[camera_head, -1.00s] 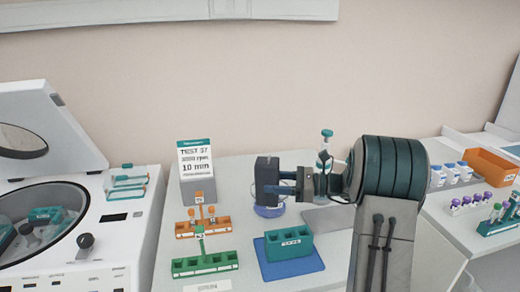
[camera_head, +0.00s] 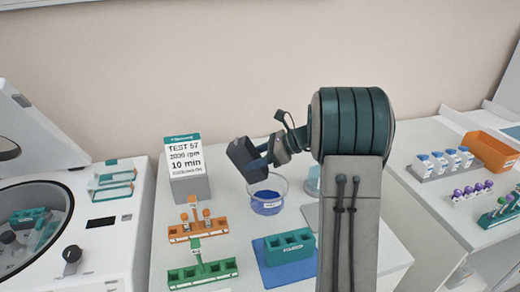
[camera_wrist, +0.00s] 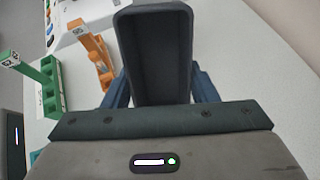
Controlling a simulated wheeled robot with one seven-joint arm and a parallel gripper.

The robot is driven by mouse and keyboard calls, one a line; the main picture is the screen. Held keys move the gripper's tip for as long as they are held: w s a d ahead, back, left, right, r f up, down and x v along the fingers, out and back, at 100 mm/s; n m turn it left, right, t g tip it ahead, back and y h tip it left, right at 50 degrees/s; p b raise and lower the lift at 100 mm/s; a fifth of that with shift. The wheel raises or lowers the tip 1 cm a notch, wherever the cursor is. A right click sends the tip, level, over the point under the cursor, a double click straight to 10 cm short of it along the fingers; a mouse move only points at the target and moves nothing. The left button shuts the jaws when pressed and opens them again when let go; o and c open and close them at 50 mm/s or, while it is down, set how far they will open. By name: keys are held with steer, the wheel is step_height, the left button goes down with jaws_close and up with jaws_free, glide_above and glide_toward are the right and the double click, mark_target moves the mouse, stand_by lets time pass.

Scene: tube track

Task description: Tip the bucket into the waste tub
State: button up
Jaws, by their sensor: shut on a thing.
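My gripper (camera_head: 264,158) is shut on a dark blue-grey bucket (camera_head: 243,160), its fingers on either side of it. The bucket is held in the air, tilted, above and slightly left of a clear round tub with blue in its bottom (camera_head: 267,196), which I take as the waste tub. In the wrist view, the bucket (camera_wrist: 154,50) shows its long open inside, with no tube visible in it. The tub is not seen in the wrist view. I see nothing falling from the bucket.
An orange rack (camera_head: 198,231) and a green rack (camera_head: 203,271) stand left of the tub. A teal block (camera_head: 290,246) sits on a blue mat in front. A sign (camera_head: 185,158) stands behind. The open centrifuge (camera_head: 90,235) is at left, more racks at right.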

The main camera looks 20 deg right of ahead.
mark_target(246, 161)
steer(key=h+p, duration=0.1)
steer(key=p, duration=0.1)
steer(key=a+g+h+p, duration=0.1)
steer(key=h+p, duration=0.2)
steer(key=shift+w+a+r+g+p, duration=0.3)
steer(key=shift+w+a+p, duration=0.05)
steer(key=h+p, duration=0.2)
steer(key=p, duration=0.2)
steer(key=shift+a+f+g+p, duration=0.1)
steer(key=shift+f+g+p, duration=0.1)
steer(key=shift+g+p, duration=0.2)
steer(key=shift+w+a+f+g+h+p, duration=0.1)
steer(key=shift+f+g+h+p, duration=0.2)
steer(key=shift+h+p, duration=0.35)
steer(key=shift+a+f+h+b, duration=0.1)
steer(key=shift+f+h+b, duration=0.25)
steer(key=shift+h, duration=0.2)
steer(key=shift+w+a+f+g+h, duration=0.1)
steer(key=shift+g+h, duration=0.25)
steer(key=shift+h, duration=0.35)
steer(key=shift+f+g+h, duration=0.1)
steer(key=shift+g+h, duration=0.25)
steer(key=shift+h, duration=0.35)
